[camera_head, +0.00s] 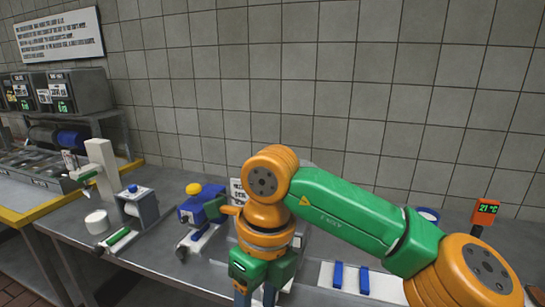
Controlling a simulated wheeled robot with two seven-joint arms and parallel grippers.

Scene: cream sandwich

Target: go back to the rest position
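My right arm comes in from the right, green and orange, and bends down at the middle of the head view. Its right gripper (255,297) points down at the bottom edge. Two blue finger parts show there, but the tips are cut off, so I cannot tell how far apart they are or whether they hold anything. My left gripper is not in view.
A grey metal counter (165,262) runs along the tiled wall. A grey device with a roll (140,207), a white cup (97,221) and a blue machine with a yellow top (196,205) stand left of my arm. A white board with blue strips (325,275) and an orange temperature display (486,211) are at right.

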